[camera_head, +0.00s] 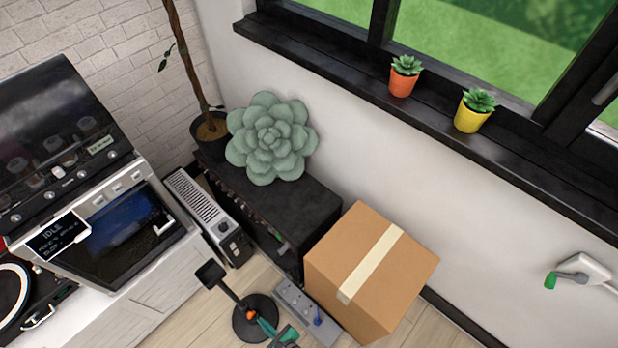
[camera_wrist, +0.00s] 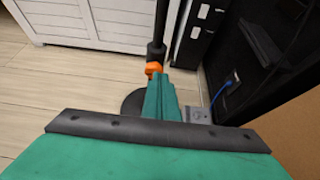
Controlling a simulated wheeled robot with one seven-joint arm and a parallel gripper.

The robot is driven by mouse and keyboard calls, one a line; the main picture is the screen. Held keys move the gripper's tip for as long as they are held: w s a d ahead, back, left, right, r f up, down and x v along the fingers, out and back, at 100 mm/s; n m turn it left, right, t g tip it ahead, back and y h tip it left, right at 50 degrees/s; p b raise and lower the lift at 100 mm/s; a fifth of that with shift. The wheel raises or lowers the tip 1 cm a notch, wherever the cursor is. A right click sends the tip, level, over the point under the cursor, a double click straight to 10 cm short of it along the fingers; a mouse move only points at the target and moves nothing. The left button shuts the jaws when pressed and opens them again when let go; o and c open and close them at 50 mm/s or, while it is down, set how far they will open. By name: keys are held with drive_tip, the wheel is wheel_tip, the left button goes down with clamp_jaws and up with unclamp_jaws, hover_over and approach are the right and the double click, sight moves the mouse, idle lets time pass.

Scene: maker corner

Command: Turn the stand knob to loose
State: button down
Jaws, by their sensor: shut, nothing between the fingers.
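A black stand (camera_head: 226,289) rises from a round black base (camera_head: 253,331) on the floor at the bottom of the head view. Its orange knob (camera_head: 251,315) is small there. In the wrist view the knob (camera_wrist: 153,69) sits low on the dark pole (camera_wrist: 157,50). My teal gripper (camera_head: 264,325) is shut and empty, with its fingertips right by the knob. The fingers (camera_wrist: 157,84) overlap the knob's lower edge in the wrist view. I cannot tell whether they touch it. Any loose or tight marking is too small to see.
A cardboard box (camera_head: 335,258) stands right of the stand, and a grey power strip (camera_head: 300,306) with a blue plug lies between them. A black shelf (camera_head: 317,197) and a white cabinet (camera_head: 150,308) stand close by. Some wooden floor is bare around the base.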

sight(251, 315)
drive_tip(key=w+a, duration=0.3)
drive_tip(key=shift+a, duration=0.2)
drive_tip(key=shift+s, duration=0.15)
drive_tip(key=shift+f, duration=0.15)
idle(0.5)
drive_tip(key=shift+s+a, duration=0.4)
drive_tip(key=shift+s+a, duration=0.3)
idle(0.7)
